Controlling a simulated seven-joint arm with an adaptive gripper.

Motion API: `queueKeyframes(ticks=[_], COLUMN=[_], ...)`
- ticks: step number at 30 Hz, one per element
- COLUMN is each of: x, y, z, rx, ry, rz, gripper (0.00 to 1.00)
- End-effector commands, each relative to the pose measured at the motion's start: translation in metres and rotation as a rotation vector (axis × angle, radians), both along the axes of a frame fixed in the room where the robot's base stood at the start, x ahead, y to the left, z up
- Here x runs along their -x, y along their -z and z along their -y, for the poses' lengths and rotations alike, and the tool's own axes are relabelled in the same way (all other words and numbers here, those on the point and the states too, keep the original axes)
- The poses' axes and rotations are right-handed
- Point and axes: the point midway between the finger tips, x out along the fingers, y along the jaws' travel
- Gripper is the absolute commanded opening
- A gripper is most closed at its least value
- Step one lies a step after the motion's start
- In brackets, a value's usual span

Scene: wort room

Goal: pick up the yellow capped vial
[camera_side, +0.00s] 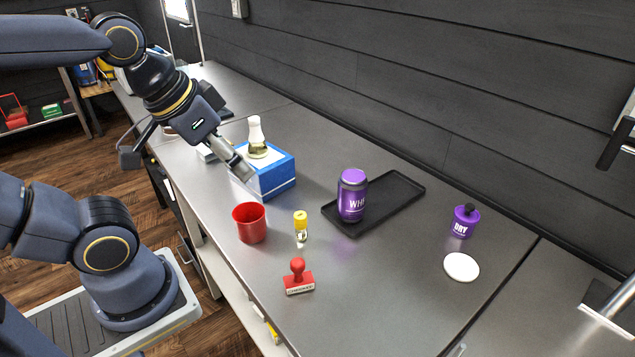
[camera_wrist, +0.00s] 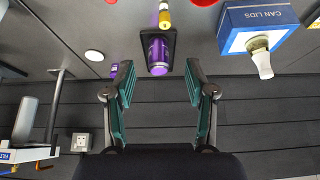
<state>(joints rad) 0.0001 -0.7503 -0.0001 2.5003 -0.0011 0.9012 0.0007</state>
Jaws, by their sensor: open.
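The yellow capped vial (camera_side: 300,225) stands upright on the grey counter in the side view, between a red cup and a black tray. It also shows at the top of the wrist view (camera_wrist: 165,17), partly cut by the edge. My gripper (camera_side: 243,172) is at the near side of the blue and white box in the side view, up and left of the vial and apart from it. In the wrist view the two green-padded fingers of my gripper (camera_wrist: 157,85) are spread wide with nothing between them.
The red cup (camera_side: 249,222) stands close left of the vial, and a red stamp (camera_side: 298,277) is in front. The black tray (camera_side: 398,192) holds a purple can (camera_side: 352,196). A purple bottle (camera_side: 464,221) and white disc (camera_side: 461,267) are at right.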

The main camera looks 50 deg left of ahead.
Motion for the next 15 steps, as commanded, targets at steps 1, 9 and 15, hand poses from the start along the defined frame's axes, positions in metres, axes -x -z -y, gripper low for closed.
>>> queueKeyframes(ticks=[1, 9, 15], x=[0.0, 0.0, -0.02], y=[0.0, 0.0, -0.021], z=[0.0, 0.0, -0.001], rx=[0.0, 0.001, 0.05], ry=[0.0, -0.004, -0.1], rz=[0.0, 0.0, -0.042], gripper=[0.55, 0.56, 0.56])
